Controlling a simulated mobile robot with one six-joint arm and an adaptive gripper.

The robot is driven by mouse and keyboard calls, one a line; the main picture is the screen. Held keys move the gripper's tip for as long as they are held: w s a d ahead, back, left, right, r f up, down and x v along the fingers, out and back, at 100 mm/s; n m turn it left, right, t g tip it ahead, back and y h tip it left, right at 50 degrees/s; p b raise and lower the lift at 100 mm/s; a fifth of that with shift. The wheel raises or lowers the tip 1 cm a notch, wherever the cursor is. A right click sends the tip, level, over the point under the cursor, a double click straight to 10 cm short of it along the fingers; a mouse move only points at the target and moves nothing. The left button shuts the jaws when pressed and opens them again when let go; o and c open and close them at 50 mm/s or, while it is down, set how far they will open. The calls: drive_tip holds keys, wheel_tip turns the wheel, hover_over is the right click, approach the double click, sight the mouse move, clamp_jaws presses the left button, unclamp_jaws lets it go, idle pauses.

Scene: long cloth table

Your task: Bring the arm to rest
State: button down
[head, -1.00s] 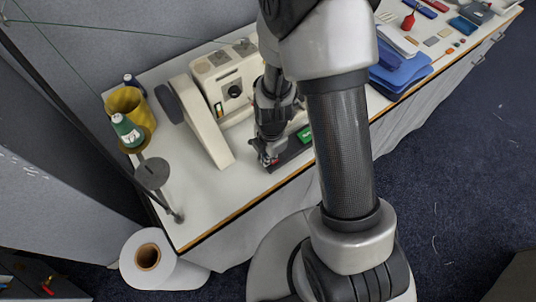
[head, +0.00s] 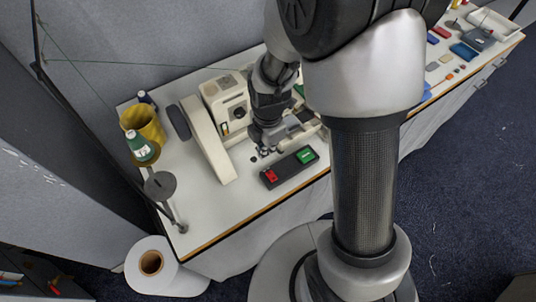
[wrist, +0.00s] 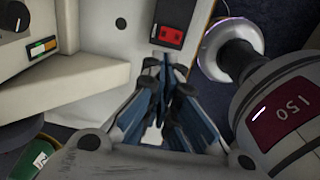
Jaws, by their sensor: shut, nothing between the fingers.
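My gripper (head: 264,152) is shut and empty.
A yellow pot (head: 148,122), a green thread cone (head: 141,148) and a grey stand (head: 160,186) are at the left end. A white roll (head: 150,264) stands beyond the table's end.

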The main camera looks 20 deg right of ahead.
drive_tip(key=shift+a+r, duration=0.1)
drive_tip(key=shift+r, duration=0.15)
idle(0.4)
drive_tip(key=s+d+r+m+t, duration=0.1)
drive_tip(key=s+r+m, duration=0.2)
drive_tip(key=r+m, duration=0.3)
drive_tip(key=s+d+r+m+t, duration=0.1)
drive_tip(key=s+r+m, duration=0.25)
drive_tip(key=r, duration=0.55)
drive_tip(key=s+d+r+m+t+b, duration=0.1)
drive_tip(key=s+r+m+t, duration=0.1)
drive_tip(key=s+r+m, duration=0.4)
drive_tip(key=shift+s+r+m, duration=0.4)
drive_tip(key=shift+s+m, duration=1.5)
drive_tip(key=shift+m, duration=1.15)
